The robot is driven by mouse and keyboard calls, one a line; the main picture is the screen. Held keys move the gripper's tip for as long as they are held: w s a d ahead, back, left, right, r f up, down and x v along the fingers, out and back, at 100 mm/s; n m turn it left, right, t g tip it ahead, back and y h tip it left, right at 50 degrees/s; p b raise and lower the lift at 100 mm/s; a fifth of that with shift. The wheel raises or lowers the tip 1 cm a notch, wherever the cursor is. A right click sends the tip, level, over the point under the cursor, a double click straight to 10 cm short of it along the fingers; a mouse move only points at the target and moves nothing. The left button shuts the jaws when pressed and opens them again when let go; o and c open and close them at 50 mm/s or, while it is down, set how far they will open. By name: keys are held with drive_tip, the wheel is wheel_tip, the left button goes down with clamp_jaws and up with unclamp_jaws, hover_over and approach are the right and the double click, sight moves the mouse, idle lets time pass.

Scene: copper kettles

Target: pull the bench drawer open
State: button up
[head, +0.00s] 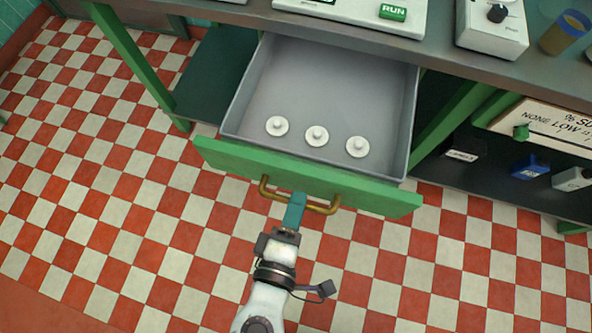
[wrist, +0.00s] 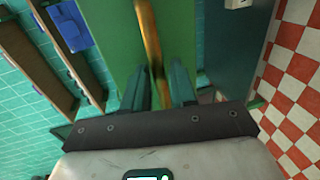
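The bench drawer is pulled well out; its green front (head: 370,193) stands clear of the bench, and the grey tray (head: 270,95) behind it is exposed. A brass bar handle (head: 325,208) is fixed across the front. My gripper (head: 296,204) is at the middle of this handle, with its teal fingers reaching over it. In the wrist view the brass handle (wrist: 150,40) runs between the two fingers of my gripper (wrist: 158,85), which are close together around it. The fingertips are partly hidden there.
Several white knobbed discs (head: 317,136) lie in the drawer. The bench top (head: 440,50) carries white devices and an amber-filled beaker (head: 564,32). A dark lower shelf (head: 485,180) at right holds small boxes. The red-and-white tiled floor (head: 110,200) is clear around the drawer.

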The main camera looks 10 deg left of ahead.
drive_tip(key=shift+o, duration=1)
drive_tip(key=v, duration=1)
drive_tip(key=shift+s, duration=0.4)
drive_tip(key=w+d+f+m+g+h+p, duration=0.25)
drive_tip(key=w+d+m+g, duration=0.2)
drive_tip(key=d, duration=0.55)
drive_tip(key=w+d+f+m+g+h+p, duration=0.1)
drive_tip(key=w+d+m+g+h+p, duration=0.25)
drive_tip(key=d, duration=0.55)
drive_tip(key=s+d+m+g+y+p, duration=0.2)
drive_tip(key=s+d+m+g+y, duration=0.2)
drive_tip(key=d+m, duration=0.6)
drive_tip(key=d+g+y, duration=0.2)
drive_tip(key=shift+d+r+g+p, duration=0.15)
drive_tip(key=shift+d+g+p, duration=0.15)
drive_tip(key=shift+p, duration=0.1)
